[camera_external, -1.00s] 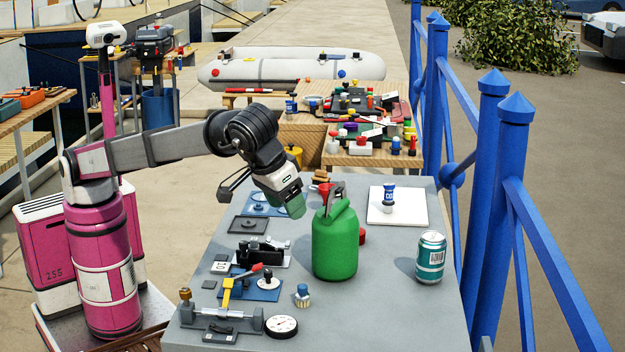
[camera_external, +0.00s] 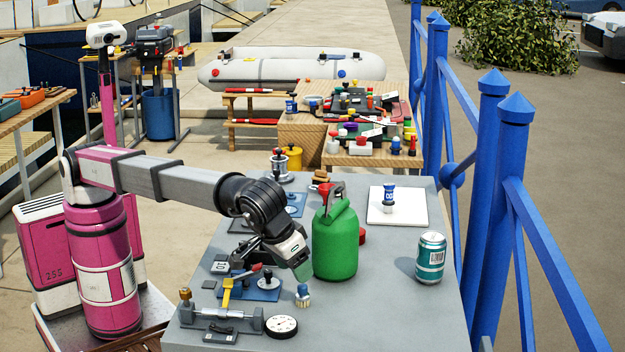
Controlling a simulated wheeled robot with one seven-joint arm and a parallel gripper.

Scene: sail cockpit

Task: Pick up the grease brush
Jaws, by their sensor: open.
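The grease brush, as far as I can tell, is the small piece with a blue top and pale bristles (camera_external: 303,299), standing on the grey table (camera_external: 370,320) near its front middle. My gripper (camera_external: 302,275) points down just above and behind it. The gripper is open, with greenish fingers close to the brush's top. I cannot tell whether the fingers overlap the blue top or touch it. Nothing shows held between them.
A green jug (camera_external: 335,245) stands close to the right of my gripper. A round dial (camera_external: 281,326) and a clamp-like tool (camera_external: 220,312) lie left of the brush. A teal can (camera_external: 430,258) stands farther right. The table's front right is clear.

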